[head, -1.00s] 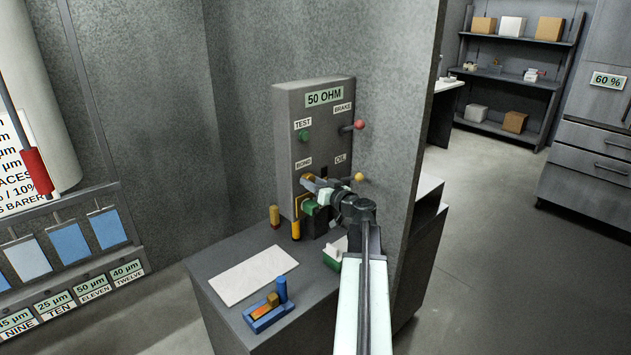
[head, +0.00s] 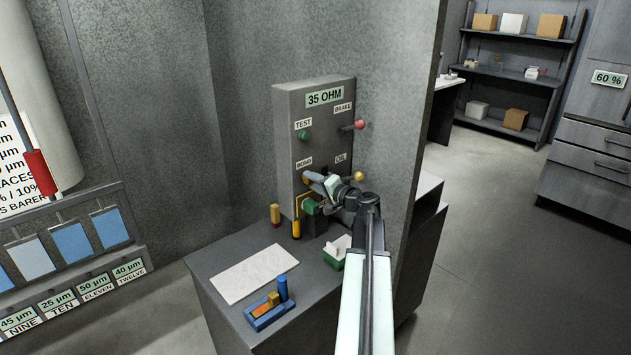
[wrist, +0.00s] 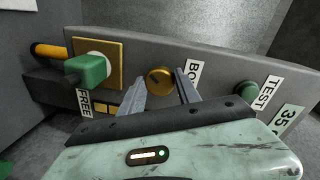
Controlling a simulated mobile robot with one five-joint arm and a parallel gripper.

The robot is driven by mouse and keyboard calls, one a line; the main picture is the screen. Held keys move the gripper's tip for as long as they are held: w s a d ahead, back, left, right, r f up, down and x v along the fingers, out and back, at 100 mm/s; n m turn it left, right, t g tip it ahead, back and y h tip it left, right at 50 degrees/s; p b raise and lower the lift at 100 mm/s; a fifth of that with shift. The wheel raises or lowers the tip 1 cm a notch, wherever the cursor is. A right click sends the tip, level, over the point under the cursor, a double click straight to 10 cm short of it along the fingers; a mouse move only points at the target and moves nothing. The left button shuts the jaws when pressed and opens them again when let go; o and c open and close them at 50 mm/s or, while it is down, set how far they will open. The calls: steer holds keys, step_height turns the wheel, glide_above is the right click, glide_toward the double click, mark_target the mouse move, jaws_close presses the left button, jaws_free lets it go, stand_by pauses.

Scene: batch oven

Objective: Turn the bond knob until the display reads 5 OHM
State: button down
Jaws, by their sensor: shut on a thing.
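The grey control box (head: 288,140) stands on the bench against the wall. Its display (head: 324,96) reads 35 OHM in the head view. The bond knob (wrist: 158,80) is a round brass knob below the BOND label (head: 304,162); in the wrist view it sits between my two fingers. My gripper (wrist: 160,84) is shut on the bond knob. In the head view my gripper (head: 316,180) reaches the box's lower front and largely hides the knob.
A green plug (wrist: 88,70) sits in a brass plate beside the knob. The green TEST button (head: 304,135), red BRAKE knob (head: 359,125) and yellow OIL knob (head: 359,176) are close by. A white sheet (head: 254,274) and a blue block piece (head: 268,312) lie on the bench.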

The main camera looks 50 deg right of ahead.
steer(key=m, duration=0.4)
steer(key=shift+s+f+y, duration=0.1)
steer(key=shift+y, duration=0.3)
steer(key=m, duration=0.4)
steer(key=shift+y, duration=0.3)
steer(key=m+b, duration=0.1)
steer(key=m, duration=0.3)
steer(key=shift+d+m, duration=0.1)
steer(key=shift+m, duration=0.2)
steer(key=shift+m+t+y+b, duration=0.3)
steer(key=shift+m+t+b, duration=0.1)
steer(key=shift+m, duration=1.3)
steer(key=c, duration=0.9)
jaws_free()
steer(key=shift+o, duration=0.2)
steer(key=shift+d, duration=0.1)
